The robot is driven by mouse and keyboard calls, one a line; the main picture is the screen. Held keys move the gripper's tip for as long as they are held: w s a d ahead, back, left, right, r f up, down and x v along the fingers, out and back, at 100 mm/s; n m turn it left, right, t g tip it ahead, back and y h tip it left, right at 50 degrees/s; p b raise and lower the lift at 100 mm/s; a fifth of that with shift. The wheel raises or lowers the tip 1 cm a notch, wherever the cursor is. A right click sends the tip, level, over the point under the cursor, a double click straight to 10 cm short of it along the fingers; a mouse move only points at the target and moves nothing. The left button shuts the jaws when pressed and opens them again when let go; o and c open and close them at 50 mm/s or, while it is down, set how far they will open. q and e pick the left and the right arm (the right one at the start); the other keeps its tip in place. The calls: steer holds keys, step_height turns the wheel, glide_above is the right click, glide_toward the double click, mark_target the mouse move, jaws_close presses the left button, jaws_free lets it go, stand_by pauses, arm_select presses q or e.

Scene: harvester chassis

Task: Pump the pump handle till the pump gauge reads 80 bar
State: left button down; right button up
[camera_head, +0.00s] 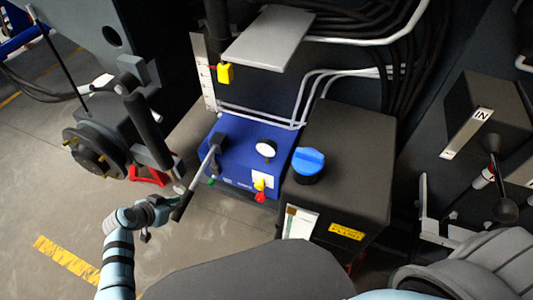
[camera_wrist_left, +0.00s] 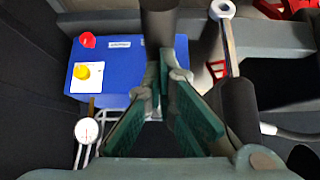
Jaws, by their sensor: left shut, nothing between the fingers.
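The pump handle (camera_head: 183,205) is a thin metal rod with a dark grip, slanting down and left from the blue pump box (camera_head: 238,160). The pump gauge (camera_head: 266,148) is a white dial on the box; its reading is too small to tell. A white dial (camera_wrist_left: 87,130) with a red mark also shows in the left wrist view. My left gripper (camera_head: 166,208) is shut and empty, close beside the lower end of the handle grip. Its green-padded fingers (camera_wrist_left: 163,85) show in the wrist view, under a dark bar; I cannot tell if they touch it. My right gripper is not in view.
A dark tank (camera_head: 345,165) with a blue cap (camera_head: 308,161) stands right of the pump box. Red and yellow knobs (camera_head: 260,190) sit on the box front. A wheel hub (camera_head: 95,150) and red stand (camera_head: 148,176) are to the left. The floor at lower left is clear.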

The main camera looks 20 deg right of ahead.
arm_select(q)
steer(key=shift+d+f+b, duration=0.2)
steer(key=shift+f+b, duration=0.4)
steer(key=shift+f, duration=0.3)
step_height(320, 180, up, 12)
steer(key=p, duration=1.1)
steer(key=shift+w+f, duration=0.2)
steer(key=shift+f, duration=0.05)
steer(key=shift+a+r, duration=0.1)
steer(key=shift+a, duration=0.05)
